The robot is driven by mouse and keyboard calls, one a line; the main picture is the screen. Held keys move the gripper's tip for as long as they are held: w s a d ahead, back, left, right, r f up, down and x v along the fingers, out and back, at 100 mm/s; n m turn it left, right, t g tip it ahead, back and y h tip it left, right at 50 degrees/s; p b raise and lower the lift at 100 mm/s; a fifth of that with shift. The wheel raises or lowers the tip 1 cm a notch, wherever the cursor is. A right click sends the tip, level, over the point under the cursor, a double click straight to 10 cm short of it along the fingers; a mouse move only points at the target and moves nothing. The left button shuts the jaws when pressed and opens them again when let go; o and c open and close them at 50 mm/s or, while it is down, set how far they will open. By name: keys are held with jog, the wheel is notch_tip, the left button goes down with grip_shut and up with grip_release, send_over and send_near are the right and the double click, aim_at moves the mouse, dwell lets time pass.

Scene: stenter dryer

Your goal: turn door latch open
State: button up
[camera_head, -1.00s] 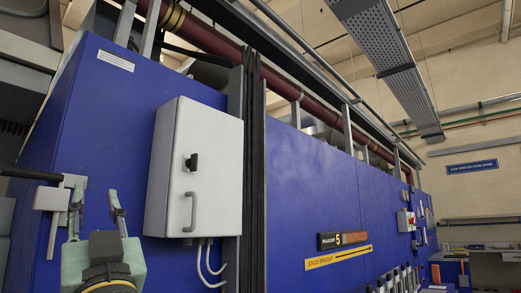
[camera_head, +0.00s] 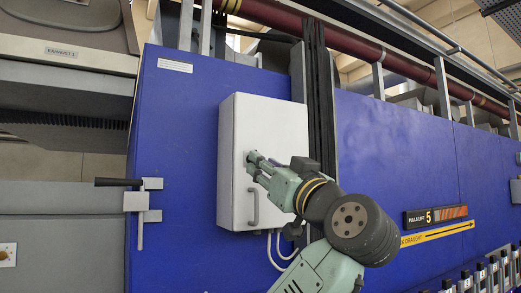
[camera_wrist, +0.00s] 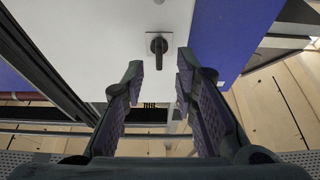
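A white cabinet (camera_head: 290,122) is mounted on the blue machine wall. Its door carries a small black latch knob, hidden behind my gripper in the head view. In the wrist view the black latch (camera_wrist: 158,46) stands on the white door (camera_wrist: 110,40), its handle pointing down in the picture. My gripper (camera_head: 254,167) is in front of the door at the latch. In the wrist view my gripper (camera_wrist: 158,74) is open, with the latch just beyond and roughly between the fingertips. I cannot tell whether either finger touches it. A grey pull handle (camera_head: 254,206) sits lower on the door.
Grey cables (camera_head: 277,250) hang below the cabinet. A dark vertical post (camera_head: 316,100) runs just right of it. Left of it, a lever with a black grip (camera_head: 118,182) sticks out from a bracket. The blue wall (camera_head: 180,150) between them is clear.

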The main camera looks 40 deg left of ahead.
jog(key=p+x, duration=0.1)
jog(key=x, duration=0.2)
jog(key=shift+w+a+r, duration=0.15)
jog(key=shift+w+a, duration=0.05)
jog(key=shift+a, duration=0.1)
jog(key=shift+c, duration=0.4)
grip_shut()
